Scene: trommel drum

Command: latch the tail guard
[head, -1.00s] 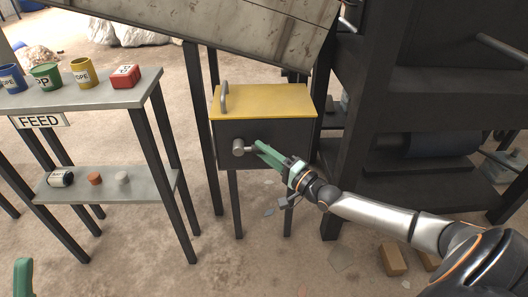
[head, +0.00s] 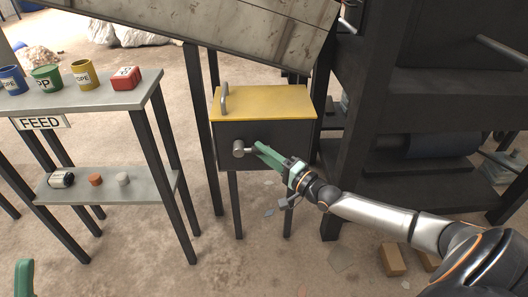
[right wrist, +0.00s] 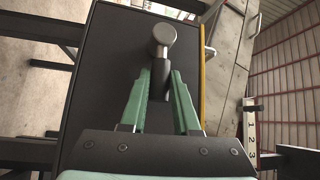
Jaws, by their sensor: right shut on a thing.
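The tail guard appears as a yellow lid (head: 262,101) with a grey bar handle (head: 225,97), shut on top of a dark box (head: 230,130). A latch with a round grey knob (head: 239,148) sticks out from the box's front face. My right gripper (head: 260,151) is at the latch, just right of the knob. In the right wrist view, its green fingers (right wrist: 162,95) stand on either side of the latch's dark lever (right wrist: 159,80), below the knob (right wrist: 164,35). A green tip of my left gripper (head: 24,278) shows at the lower left; its jaws are mostly out of frame.
A grey feed table (head: 110,92) on the left holds coloured cups and a red block (head: 125,78); its lower shelf (head: 145,185) holds small pieces. A large dark frame (head: 350,130) stands right of the box. A sloping chute (head: 240,25) hangs above. Tan blocks (head: 392,260) lie on the floor.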

